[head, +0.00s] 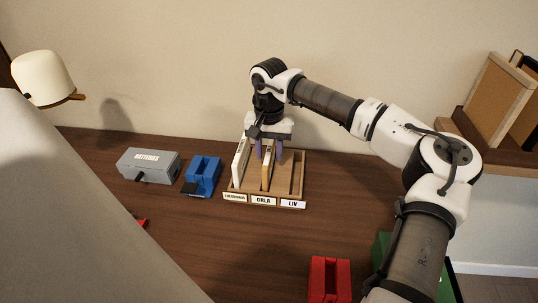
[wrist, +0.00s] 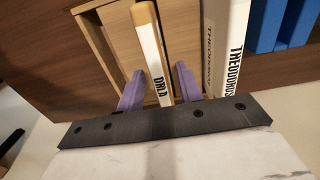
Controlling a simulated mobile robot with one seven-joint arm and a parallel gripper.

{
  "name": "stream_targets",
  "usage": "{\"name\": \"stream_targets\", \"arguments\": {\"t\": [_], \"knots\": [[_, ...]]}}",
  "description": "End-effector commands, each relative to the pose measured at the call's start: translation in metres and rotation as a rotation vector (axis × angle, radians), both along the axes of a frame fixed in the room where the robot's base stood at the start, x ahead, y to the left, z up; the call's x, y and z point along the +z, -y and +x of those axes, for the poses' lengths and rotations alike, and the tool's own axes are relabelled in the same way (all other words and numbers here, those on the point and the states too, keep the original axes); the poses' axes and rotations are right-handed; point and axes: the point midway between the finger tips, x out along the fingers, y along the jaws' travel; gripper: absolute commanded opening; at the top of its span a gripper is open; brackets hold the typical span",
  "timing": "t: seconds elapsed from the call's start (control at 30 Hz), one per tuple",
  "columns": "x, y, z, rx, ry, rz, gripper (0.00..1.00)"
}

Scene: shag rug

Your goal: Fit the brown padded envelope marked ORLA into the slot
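The brown padded envelope marked ORLA (head: 267,174) stands upright in the middle slot of the wooden sorter (head: 283,197), behind the ORLA label. In the wrist view its pale edge with the name (wrist: 150,50) runs between my purple fingers. My gripper (head: 269,158) is over the sorter, pointing down. It is open, one finger on each side of the envelope, with a visible gap on both sides. The envelope's lower end is hidden in the slot.
A white THEODORUS item (head: 239,162) stands in the left slot; the LIV slot looks empty. A blue holder (head: 203,176) and a grey BATTERIES box (head: 148,166) are to the left. A red bin (head: 330,280) is in front. A lamp (head: 43,78) is far left.

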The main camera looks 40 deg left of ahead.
Motion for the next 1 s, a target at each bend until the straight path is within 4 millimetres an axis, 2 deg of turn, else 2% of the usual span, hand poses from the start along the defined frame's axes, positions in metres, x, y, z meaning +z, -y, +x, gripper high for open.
{"name": "stream_targets", "arguments": {"t": [0.3,0.5,0.67,1.0], "knots": [[0.069,0.0,0.0,-0.001,0.003,0.002,0.36],[0.097,-0.001,0.0,0.001,0.001,0.001,0.36],[0.104,0.0,0.0,0.001,0.0,0.0,0.36],[0.105,0.0,0.0,0.001,0.0,0.0,0.36]]}}
